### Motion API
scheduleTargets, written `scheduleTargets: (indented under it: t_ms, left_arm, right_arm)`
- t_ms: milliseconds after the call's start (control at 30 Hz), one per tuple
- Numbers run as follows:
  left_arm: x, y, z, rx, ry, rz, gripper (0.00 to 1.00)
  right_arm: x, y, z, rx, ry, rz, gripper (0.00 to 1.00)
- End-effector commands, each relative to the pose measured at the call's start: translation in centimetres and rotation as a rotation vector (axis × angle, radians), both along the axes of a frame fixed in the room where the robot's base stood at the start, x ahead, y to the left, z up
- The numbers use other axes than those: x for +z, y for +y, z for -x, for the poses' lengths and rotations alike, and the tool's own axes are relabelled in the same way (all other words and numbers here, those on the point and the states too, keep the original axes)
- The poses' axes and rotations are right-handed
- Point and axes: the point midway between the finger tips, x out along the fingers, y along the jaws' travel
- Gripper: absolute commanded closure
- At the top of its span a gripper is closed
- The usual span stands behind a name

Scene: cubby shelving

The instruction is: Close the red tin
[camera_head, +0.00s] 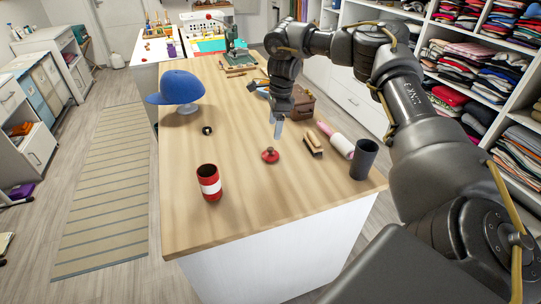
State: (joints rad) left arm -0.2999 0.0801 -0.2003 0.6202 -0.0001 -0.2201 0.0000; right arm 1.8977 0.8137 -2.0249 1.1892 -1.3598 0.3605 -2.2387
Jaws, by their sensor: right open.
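The red tin (209,184), with a white band, stands upright and open on the wooden table at the front left. A red lid (270,155) with a knob on top lies on the table to the right of the tin and farther back. My right gripper (279,130) points down above the table, just behind the lid and apart from it. It is open, and I see nothing between its fingers. My left gripper is not in view.
A dark cup (363,159), a pink and white roll (337,141) and a brush (312,145) stand or lie right of the lid. A blue cap (179,88) on a stand and a small dark object (207,130) are at the left. The table between tin and lid is clear.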

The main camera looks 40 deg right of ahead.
Motion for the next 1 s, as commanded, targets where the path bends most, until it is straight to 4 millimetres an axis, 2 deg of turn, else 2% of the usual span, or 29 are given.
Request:
scheduleTargets:
  t_ms: [67, 400, 533, 833, 1000]
  left_arm:
    - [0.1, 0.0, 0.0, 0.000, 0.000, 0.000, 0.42]
    - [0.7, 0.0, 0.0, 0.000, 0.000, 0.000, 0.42]
    - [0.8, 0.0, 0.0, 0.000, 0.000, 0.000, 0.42]
    - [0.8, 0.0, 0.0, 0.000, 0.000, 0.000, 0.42]
    - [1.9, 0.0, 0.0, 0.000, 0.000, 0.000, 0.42]
  right_arm:
    - [-0.4, 0.0, 0.0, 0.000, 0.001, 0.000, 0.30]
    - [-4.9, 0.6, -0.3, -0.001, 0.002, -0.001, 0.30]
    - [-5.5, 0.7, -0.3, -0.002, 0.001, -0.001, 0.30]
    - [-5.7, 0.7, -0.3, -0.001, 0.000, -0.001, 0.30]
    - [-7.5, 1.0, -0.2, 0.000, 0.004, 0.001, 0.30]
